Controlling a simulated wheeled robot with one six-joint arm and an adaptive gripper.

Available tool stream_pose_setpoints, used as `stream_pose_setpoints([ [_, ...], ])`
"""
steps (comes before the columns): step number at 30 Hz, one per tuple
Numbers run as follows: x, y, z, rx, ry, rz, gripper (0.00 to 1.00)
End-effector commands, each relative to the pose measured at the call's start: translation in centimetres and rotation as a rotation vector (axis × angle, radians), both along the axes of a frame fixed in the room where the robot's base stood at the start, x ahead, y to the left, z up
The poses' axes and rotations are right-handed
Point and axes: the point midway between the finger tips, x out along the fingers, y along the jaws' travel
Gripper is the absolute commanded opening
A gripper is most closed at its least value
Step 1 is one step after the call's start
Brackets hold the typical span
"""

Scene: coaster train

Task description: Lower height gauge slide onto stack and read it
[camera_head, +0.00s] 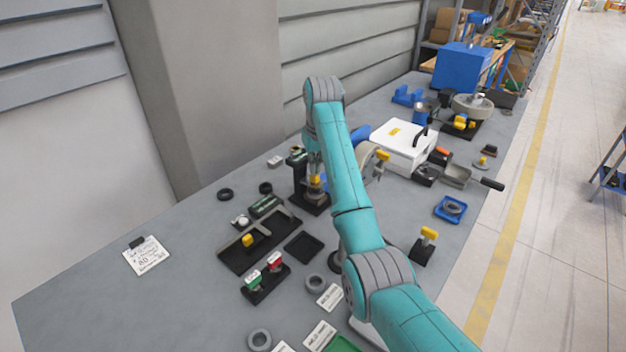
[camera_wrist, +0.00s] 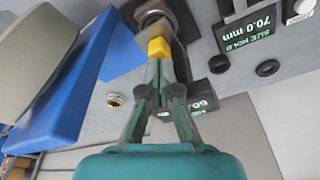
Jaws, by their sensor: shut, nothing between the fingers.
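The black height gauge (camera_head: 299,172) stands at the back of the bench, left of my arm and partly hidden by it. Its yellow slide tab (camera_head: 315,180) shows low beside the post, above a metallic ring stack (camera_head: 316,192). In the wrist view the yellow tab (camera_wrist: 160,47) lies right at the tips of my gripper (camera_wrist: 165,66), with a round metal part (camera_wrist: 152,18) beyond it. My gripper (camera_head: 314,168) points down over the tab, shut and empty. I cannot tell whether it touches the tab. A dark display (camera_wrist: 265,28) reads "SIZE HOLD 70.0 mm"; a second display (camera_wrist: 203,98) is partly hidden and reads about "60".
A black tray (camera_head: 260,240) and red and green blocks (camera_head: 265,278) lie front left. A white case (camera_head: 404,145) and a blue tray (camera_head: 450,209) are at right. Loose rings (camera_head: 260,339) and cards lie in front. A blue block (camera_wrist: 65,85) stands close left of my gripper.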

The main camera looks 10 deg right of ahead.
Motion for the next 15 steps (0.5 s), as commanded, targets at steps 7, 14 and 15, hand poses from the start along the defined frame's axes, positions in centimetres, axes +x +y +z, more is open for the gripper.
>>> stream_pose_setpoints([
  [7,0.0,0.0,-0.6,0.0,0.001,0.0,0.0],
  [14,0.0,0.0,-1.1,0.0,0.0,0.0,0.0],
  [15,0.0,0.0,-1.2,0.0,0.0,0.0,0.0],
])
